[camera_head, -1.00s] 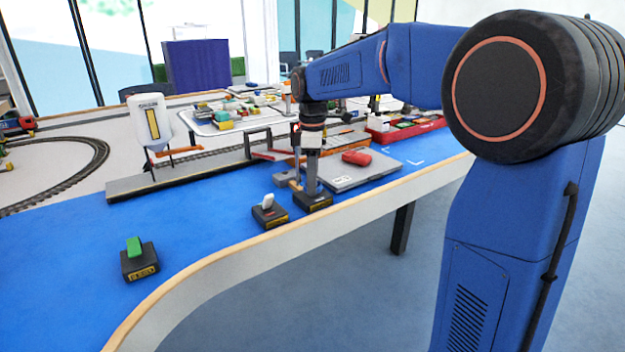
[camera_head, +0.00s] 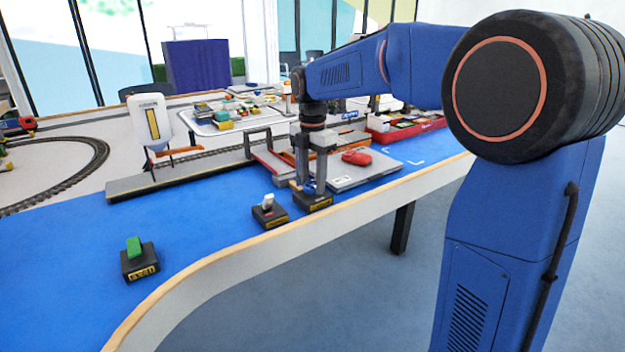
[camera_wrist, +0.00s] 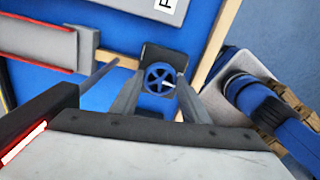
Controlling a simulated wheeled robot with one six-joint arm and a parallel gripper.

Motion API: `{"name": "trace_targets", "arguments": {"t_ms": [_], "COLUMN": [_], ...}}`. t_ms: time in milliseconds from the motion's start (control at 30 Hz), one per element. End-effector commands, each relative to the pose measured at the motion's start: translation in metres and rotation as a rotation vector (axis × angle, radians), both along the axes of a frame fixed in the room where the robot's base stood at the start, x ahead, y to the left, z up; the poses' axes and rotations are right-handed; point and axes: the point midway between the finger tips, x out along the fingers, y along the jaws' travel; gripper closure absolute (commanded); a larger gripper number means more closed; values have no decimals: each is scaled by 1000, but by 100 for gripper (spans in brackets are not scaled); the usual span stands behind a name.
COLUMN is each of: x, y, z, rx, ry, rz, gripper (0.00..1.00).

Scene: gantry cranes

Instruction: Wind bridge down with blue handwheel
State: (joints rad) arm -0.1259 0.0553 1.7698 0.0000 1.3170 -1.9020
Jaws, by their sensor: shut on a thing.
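The blue handwheel (camera_wrist: 158,78) sits on a dark base between my fingertips in the wrist view. In the head view only a bit of its blue (camera_head: 309,186) shows beside my fingers, above the black base (camera_head: 316,202). My gripper (camera_head: 312,186) points straight down from above and is shut on the wheel; its fingers (camera_wrist: 160,88) stand on either side of the rim. A grey beam with red edges (camera_wrist: 38,38) shows at the left of the wrist view; I cannot tell whether it belongs to the bridge.
A block with a white lever (camera_head: 268,207) stands just left of the handwheel base. A block with a green lever (camera_head: 136,256) stands farther left. A grey tray (camera_head: 340,180) bearing a red object (camera_head: 357,157) lies close on the right. Blue mat between the blocks is clear.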

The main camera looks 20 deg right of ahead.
Motion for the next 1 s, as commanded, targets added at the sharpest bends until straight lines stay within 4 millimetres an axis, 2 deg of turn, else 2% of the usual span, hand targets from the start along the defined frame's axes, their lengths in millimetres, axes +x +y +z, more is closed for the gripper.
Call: {"name": "trace_targets", "arguments": {"t_ms": [267, 700, 733, 767, 800, 1000], "x": [1, 1, 1, 1, 1, 0], "y": [0, 0, 0, 0, 0, 0], "z": [2, 2, 2, 2, 1, 1], "rx": [0, 0, 0, 0, 0, 0], "ry": [-5, -5, -5, -4, -4, -2], "rz": [63, 70, 70, 70, 70, 69], "gripper": [81, 81, 52, 44, 40, 40]}}
